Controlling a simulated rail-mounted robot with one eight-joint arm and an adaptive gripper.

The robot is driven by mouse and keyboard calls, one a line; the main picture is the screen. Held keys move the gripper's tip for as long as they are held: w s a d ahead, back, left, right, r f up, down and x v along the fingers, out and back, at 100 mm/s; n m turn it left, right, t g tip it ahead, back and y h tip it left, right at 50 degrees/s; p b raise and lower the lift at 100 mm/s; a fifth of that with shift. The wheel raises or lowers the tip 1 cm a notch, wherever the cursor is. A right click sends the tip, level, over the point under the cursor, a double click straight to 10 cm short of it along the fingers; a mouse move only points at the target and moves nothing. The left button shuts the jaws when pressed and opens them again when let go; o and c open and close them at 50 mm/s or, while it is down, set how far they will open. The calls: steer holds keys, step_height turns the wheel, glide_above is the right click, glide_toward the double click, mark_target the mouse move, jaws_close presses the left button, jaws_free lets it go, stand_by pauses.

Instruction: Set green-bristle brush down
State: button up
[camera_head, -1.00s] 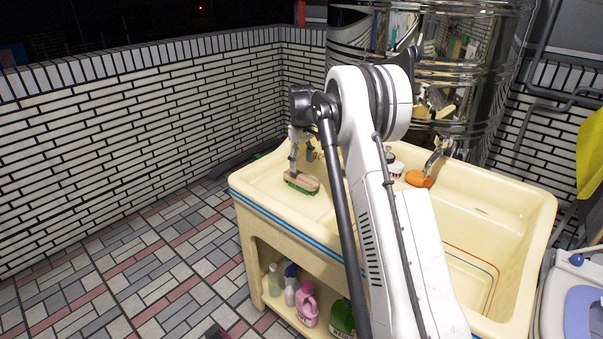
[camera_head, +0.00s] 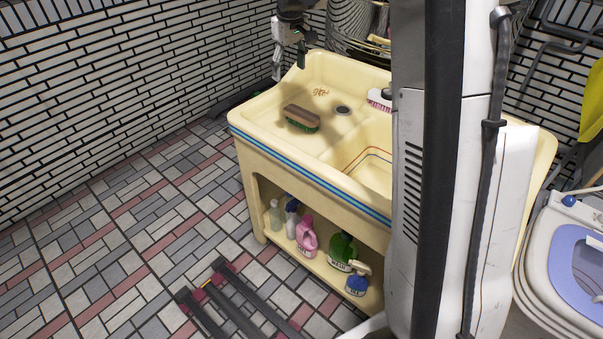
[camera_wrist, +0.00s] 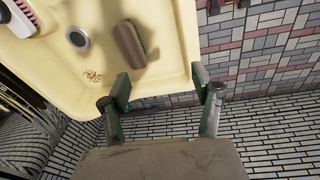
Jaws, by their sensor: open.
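The green-bristle brush (camera_head: 302,118) has a brown wooden back and lies bristles down on the left flat part of the cream sink unit (camera_head: 262,108). In the wrist view the brush (camera_wrist: 130,45) rests on the cream surface, apart from my gripper. My gripper (camera_wrist: 160,92) is open and empty, its two fingers spread past the sink's edge. In the head view my gripper (camera_head: 290,45) is up at the back left of the sink, above and behind the brush.
A pink-bristle brush (camera_head: 380,99) lies near the drain (camera_head: 343,110); my arm hides the sink's right part. Several bottles, including a pink one (camera_head: 306,238) and a green one (camera_head: 342,250), stand on the shelf below. A white and blue appliance (camera_head: 545,245) is at right.

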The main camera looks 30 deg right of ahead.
steer(key=s+a+r+m+t, duration=0.1)
steer(key=s+a+r, duration=0.15)
steer(key=s, duration=0.35)
steer(key=s+a+r+t, duration=0.1)
steer(key=s+a, duration=0.3)
steer(key=s, duration=0.3)
steer(key=s+a+r+m+t, duration=0.1)
steer(key=s+a+r, duration=0.15)
steer(key=s, duration=0.35)
steer(key=s+a+f+t, duration=0.1)
steer(key=s+a+f, duration=0.2)
steer(key=s, duration=0.5)
steer(key=s+a+f+m+t, duration=0.1)
steer(key=s+a+f, duration=0.2)
steer(key=s, duration=0.6)
step_height(320, 180, down, 3)
steer(key=shift+s+r, duration=0.2)
steer(key=shift+s, duration=0.1)
steer(key=shift+c, duration=0.4)
